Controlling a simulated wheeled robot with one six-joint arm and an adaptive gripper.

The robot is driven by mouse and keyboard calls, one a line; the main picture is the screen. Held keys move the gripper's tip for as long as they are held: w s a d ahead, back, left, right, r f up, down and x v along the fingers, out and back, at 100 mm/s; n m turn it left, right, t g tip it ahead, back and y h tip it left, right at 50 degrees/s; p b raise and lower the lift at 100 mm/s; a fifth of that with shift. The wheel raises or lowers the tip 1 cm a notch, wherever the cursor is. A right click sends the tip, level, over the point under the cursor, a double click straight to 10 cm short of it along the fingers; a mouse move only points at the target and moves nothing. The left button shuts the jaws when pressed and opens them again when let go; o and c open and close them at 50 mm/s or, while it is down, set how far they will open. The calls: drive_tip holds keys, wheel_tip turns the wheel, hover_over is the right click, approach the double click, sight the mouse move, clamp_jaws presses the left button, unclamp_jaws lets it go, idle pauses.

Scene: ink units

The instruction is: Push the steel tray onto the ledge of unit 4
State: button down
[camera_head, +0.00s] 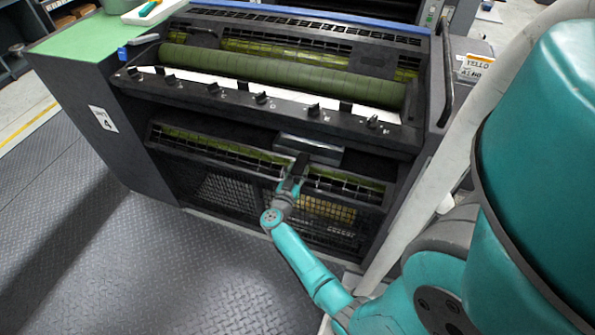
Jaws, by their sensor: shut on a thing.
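The steel tray (309,148) is a small grey metal box shape at the front of unit 4 (125,150). It sits at the ledge (225,152), under the row of black knobs. My gripper (299,166) is at the tray's near side and points at the unit. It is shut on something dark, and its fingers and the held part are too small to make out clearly. I cannot tell how far the tray rests on the ledge. A label with a 4 (103,119) is on the unit's left side panel.
Above the ledge, a strip with several black knobs (262,98) juts out below a green roller (290,78). A dark mesh guard (228,192) is below. Patterned metal floor (150,265) is clear at the left.

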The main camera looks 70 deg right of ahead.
drive_tip(key=shift+d, duration=0.3)
drive_tip(key=c, duration=0.5)
unclamp_jaws()
drive_tip(key=shift+a, duration=0.15)
drive_tip(key=s+a, duration=0.1)
drive_tip(key=a, duration=2.1)
drive_tip(key=shift+s+a, duration=0.35)
idle(0.3)
